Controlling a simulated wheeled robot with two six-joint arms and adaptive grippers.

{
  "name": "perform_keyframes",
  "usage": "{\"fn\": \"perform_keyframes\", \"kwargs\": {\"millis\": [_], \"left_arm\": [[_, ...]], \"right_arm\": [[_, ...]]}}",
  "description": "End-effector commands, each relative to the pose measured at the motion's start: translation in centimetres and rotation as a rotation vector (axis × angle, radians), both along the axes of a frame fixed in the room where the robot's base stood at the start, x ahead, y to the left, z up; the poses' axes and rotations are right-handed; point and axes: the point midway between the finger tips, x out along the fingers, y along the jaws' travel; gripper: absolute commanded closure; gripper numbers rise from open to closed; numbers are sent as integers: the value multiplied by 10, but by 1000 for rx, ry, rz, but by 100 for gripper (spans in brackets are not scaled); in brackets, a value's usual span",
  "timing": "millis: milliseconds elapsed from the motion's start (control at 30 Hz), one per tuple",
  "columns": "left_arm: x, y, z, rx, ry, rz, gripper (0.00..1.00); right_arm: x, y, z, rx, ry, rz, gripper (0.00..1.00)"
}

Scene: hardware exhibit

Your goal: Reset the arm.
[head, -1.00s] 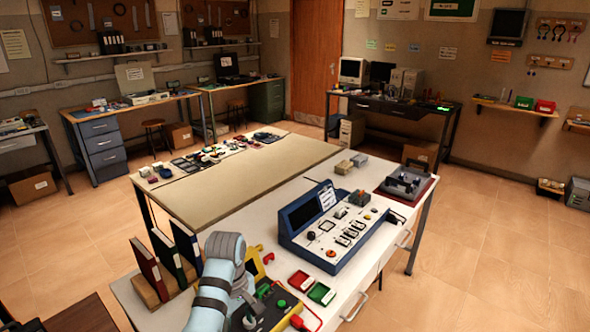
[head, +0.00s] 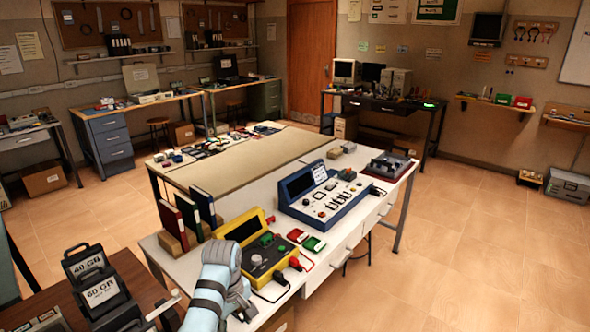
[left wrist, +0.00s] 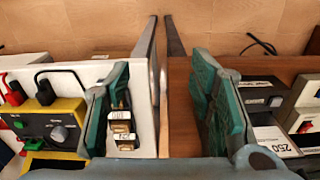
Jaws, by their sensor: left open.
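My left arm (head: 209,301) comes up from the bottom edge of the head view, pale blue with dark bands. It reaches over the near end of the white table, and its fingers are not clearly visible there. In the left wrist view my left gripper (left wrist: 160,100) is open, its two green-padded fingers well apart. My right gripper is in neither view.
A yellow tester (head: 257,262) with cables lies close beside my arm. Binders (head: 173,227), a blue console (head: 325,205) and red and green trays (head: 314,244) stand beyond. Black labelled blocks (head: 103,290) stand on the brown table at lower left.

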Motion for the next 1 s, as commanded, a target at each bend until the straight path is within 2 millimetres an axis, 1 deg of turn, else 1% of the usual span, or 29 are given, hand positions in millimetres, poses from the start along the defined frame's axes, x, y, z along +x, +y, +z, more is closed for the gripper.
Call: {"fn": "perform_keyframes", "kwargs": {"millis": [33, 100, 167, 267, 367, 400, 467, 500, 567, 600, 667, 700, 767, 800, 867, 900, 1000], "left_arm": [[-3, 2, -11, 0, 3, -9, 51], [-6, 4, -25, 0, 1, -29, 51], [-10, 6, -40, -1, -2, -47, 51], [-19, 10, -71, -1, -5, -88, 51], [-36, 17, -112, 1, -9, -142, 51], [-44, 20, -131, 1, -11, -168, 51], [-60, 25, -160, 3, -16, -210, 51], [-74, 29, -182, 5, -17, -241, 51], [-100, 37, -216, 9, -20, -294, 51], [-121, 43, -242, 14, -22, -335, 51], [-162, 55, -282, 24, -27, -408, 51], [-196, 64, -309, 33, -29, -463, 51], [-252, 79, -344, 48, -35, -550, 51], [-290, 88, -361, 62, -38, -609, 51], [-342, 102, -380, 81, -44, -689, 51], [-372, 109, -387, 91, -46, -737, 51], [-426, 123, -395, 115, -53, -824, 51]], "right_arm": [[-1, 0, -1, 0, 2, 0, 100], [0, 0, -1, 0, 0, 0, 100], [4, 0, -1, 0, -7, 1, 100], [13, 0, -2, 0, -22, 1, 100], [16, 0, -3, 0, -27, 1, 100], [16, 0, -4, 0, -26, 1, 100], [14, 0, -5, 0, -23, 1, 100], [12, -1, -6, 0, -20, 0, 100], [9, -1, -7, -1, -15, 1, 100], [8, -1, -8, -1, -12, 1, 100], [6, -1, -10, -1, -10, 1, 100], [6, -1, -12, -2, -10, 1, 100], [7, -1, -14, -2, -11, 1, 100], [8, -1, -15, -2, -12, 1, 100], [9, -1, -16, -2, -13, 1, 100], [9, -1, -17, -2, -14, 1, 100], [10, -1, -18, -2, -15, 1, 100]]}}
